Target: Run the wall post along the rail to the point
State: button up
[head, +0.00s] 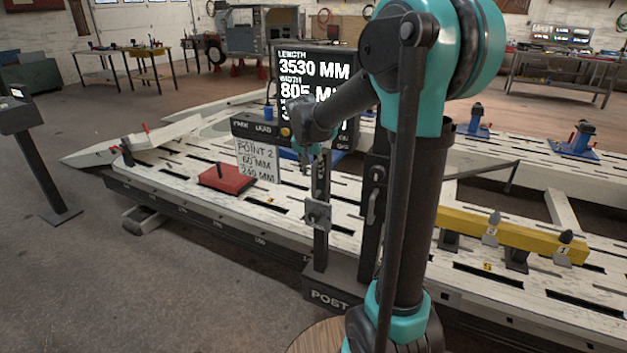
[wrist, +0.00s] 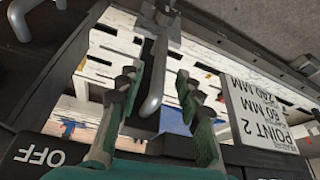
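The wall post (head: 321,235) is a dark upright on a base block (head: 330,298) marked "POST", at the near side of the white bench. It carries a grey slide block (head: 318,212). A taller dark column with a handle (head: 373,205) stands beside it. My gripper (head: 316,152) is at the upper part of the post, pointing down. In the wrist view my gripper (wrist: 158,88) is open, with a grey bar (wrist: 154,85) between its fingers and gaps on both sides. A white card (head: 257,160) reads "POINT 2, 60 MM, 240 MM"; it also shows in the wrist view (wrist: 258,112).
A screen (head: 325,75) shows length and width above a dark labelled panel (head: 262,132). A red block (head: 227,177) lies on the slotted bench (head: 160,180). A yellow beam (head: 510,235) with cone-tipped stands is at right. Open floor (head: 100,270) lies at left.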

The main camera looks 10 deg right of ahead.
aim_at(313, 175)
jog(key=shift+x, duration=2.65)
jog(key=shift+c, duration=0.4)
grip_shut()
